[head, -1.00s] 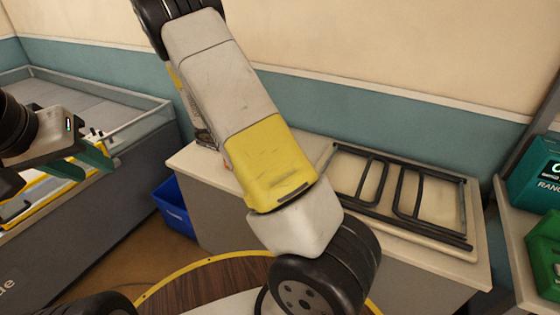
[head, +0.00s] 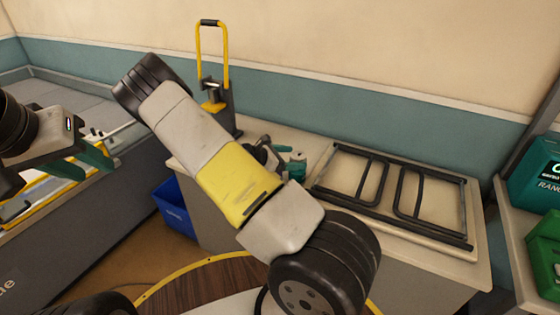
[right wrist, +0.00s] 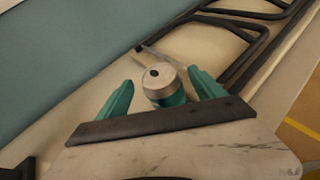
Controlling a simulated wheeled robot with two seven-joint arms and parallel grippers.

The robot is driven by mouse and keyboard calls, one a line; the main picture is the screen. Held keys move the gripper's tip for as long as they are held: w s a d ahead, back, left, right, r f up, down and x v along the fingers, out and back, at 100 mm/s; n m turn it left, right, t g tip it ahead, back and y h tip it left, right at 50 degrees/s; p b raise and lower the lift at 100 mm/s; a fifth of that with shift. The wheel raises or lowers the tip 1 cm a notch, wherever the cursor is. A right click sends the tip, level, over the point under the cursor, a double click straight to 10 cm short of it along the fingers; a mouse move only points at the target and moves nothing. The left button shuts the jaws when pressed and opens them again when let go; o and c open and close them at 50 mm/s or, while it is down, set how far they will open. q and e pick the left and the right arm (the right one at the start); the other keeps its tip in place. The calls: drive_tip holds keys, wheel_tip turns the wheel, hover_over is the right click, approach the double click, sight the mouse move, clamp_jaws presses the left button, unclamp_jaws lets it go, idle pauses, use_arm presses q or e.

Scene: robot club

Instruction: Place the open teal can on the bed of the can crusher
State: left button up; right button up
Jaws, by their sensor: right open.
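The teal can (right wrist: 163,88) shows in the right wrist view, with a silver top and a dark opening in it. It appears upright, between the two teal fingers of my right gripper (right wrist: 160,92), which are apart on either side of it. In the head view my right gripper (head: 287,160) is low over the counter, partly behind my arm, and the can is hard to tell from the fingers. The can crusher (head: 226,108), with a yellow handle, stands at the counter's back left; my arm hides its lower part. My left gripper (head: 84,164) is open and empty at the left.
A black folded metal frame (head: 388,194) lies on the right of the counter (head: 455,270). A blue bin (head: 174,210) stands on the floor at left. Teal and green boxes (head: 538,168) are at the right edge. A grey railed case fills the left.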

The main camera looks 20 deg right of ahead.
drive_tip(key=shift+d+f, duration=0.1)
drive_tip(key=shift+d, duration=0.15)
clamp_jaws()
idle(0.3)
